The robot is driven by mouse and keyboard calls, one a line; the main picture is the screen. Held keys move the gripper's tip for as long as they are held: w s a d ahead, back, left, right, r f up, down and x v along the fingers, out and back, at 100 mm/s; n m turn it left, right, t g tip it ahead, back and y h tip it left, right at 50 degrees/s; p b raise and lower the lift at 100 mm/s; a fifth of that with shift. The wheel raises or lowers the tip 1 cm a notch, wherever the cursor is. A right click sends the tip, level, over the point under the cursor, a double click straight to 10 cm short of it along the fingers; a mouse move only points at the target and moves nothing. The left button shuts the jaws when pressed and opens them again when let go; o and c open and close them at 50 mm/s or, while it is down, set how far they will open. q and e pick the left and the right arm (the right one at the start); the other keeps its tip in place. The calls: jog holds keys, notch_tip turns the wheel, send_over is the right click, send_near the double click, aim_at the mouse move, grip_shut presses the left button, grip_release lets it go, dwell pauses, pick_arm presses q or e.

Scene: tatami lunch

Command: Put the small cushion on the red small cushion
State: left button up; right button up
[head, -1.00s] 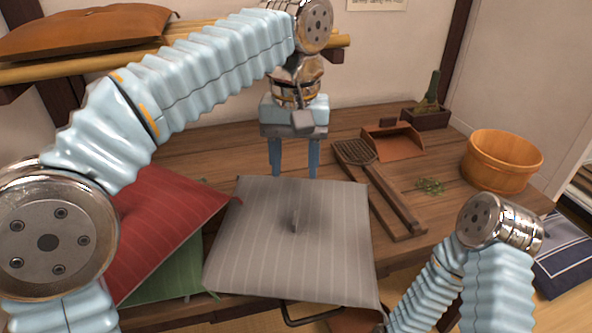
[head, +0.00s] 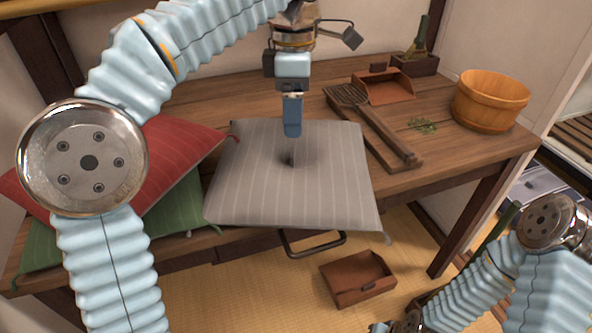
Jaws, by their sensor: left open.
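The small cushion is grey with pale stripes (head: 250,185). It lies at the middle of the table's front and sticks out past the front edge. A small upright tab stands at its centre. The red small cushion (head: 185,155) lies at the left, tilted on a green cushion (head: 180,210), and my left arm hides part of both. My left gripper (head: 292,122) points down over the grey cushion, just above the tab. It is open and seen side-on, so one finger covers the other. Only a part of my right gripper's end shows at the bottom edge; its fingers are hidden.
The wooden table (head: 455,150) holds a lattice-ended wooden tool (head: 375,130), an orange-brown dustpan (head: 385,88), a green sprig (head: 423,125), a potted plant (head: 415,65) and a wooden tub (head: 490,100). A brown open box (head: 355,280) sits on the tatami floor below.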

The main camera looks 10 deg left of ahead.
aim_at(292, 152)
pick_arm(q)
jog(key=f+b, duration=0.1)
jog(key=f, duration=0.3)
jog(key=f+b, duration=0.1)
jog(key=f, duration=0.2)
jog(key=shift+s+a+f, duration=0.15)
jog(key=shift+s+f, duration=0.05)
jog(key=shift+f, duration=0.2)
grip_shut()
